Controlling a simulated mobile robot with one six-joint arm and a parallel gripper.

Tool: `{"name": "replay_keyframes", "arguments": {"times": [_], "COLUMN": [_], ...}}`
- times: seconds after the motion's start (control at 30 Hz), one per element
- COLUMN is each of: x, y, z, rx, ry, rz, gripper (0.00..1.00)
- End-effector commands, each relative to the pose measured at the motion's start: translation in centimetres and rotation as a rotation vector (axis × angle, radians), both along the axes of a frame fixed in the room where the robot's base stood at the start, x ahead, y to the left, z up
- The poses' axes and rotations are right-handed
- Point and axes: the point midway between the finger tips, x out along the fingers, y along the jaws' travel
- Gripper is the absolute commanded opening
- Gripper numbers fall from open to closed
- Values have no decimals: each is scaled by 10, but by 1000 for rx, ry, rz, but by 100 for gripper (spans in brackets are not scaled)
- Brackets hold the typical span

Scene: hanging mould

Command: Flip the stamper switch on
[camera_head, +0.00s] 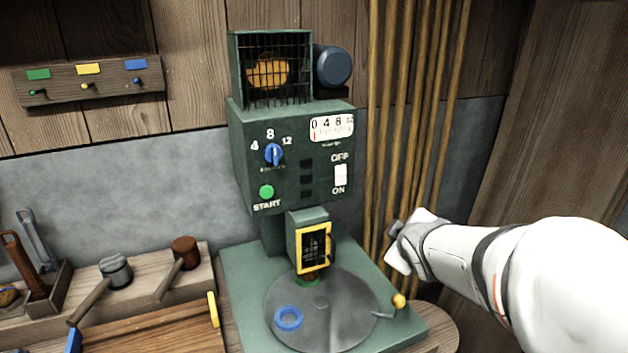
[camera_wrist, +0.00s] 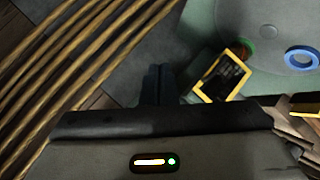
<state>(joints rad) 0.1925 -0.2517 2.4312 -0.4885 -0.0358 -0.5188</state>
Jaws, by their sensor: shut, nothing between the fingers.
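The stamper (camera_head: 290,190) is a green machine standing in the middle of the head view. Its white switch (camera_head: 340,175) is on the right of the front panel, between an OFF label above and an ON label below. I cannot tell from its shape which way it is set. My gripper (camera_head: 393,262) is to the right of the stamper and lower than the switch, apart from it. In the wrist view my gripper's dark fingers (camera_wrist: 158,82) are together and empty, pointing down past the machine. The switch is not visible in the wrist view.
A blue dial (camera_head: 273,154) and green START button (camera_head: 266,191) share the panel. Below are a yellow-framed guard (camera_head: 314,247) and a round plate (camera_head: 345,325) with a blue ring (camera_head: 288,318) and yellow-knobbed handle (camera_head: 398,301). Hanging canes (camera_head: 420,120) stand behind my gripper.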

Motion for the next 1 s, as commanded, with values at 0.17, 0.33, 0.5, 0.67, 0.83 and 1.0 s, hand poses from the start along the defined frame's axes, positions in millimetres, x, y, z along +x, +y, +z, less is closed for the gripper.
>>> {"name": "replay_keyframes", "arguments": {"times": [0.17,0.33,0.5,0.67,0.83,1.0], "x": [45,60,62,62,62,68], "y": [6,22,33,35,35,38], "z": [12,21,26,28,28,27], "rx": [-272,-442,-513,-525,-524,-521], "ry": [-221,-386,-473,-489,-488,-488], "rz": [315,540,646,665,663,663], "gripper": [0,0,0,0,0,0]}}
